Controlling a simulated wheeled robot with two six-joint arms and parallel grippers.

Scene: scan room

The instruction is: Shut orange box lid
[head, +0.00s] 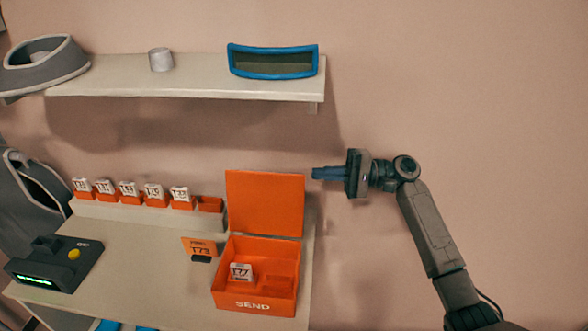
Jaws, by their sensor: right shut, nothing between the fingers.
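The orange box (254,305) marked SEND stands at the front right of the table. Its orange lid (265,203) is open and stands upright at the back of the box. A white block marked T77 (241,271) sits in the left part of the box; the right part looks empty. My right gripper (316,174) is shut and empty, just right of the lid's upper right edge, with its blue fingers pointing left. A small gap shows between the fingertips and the lid in the picture. My left gripper is not in view.
Several white blocks (128,188) sit in orange holders on a ledge at the table's back. An orange T73 card (200,248) stands left of the box. A dark scanner (55,262) lies at the left. A shelf (190,88) hangs above.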

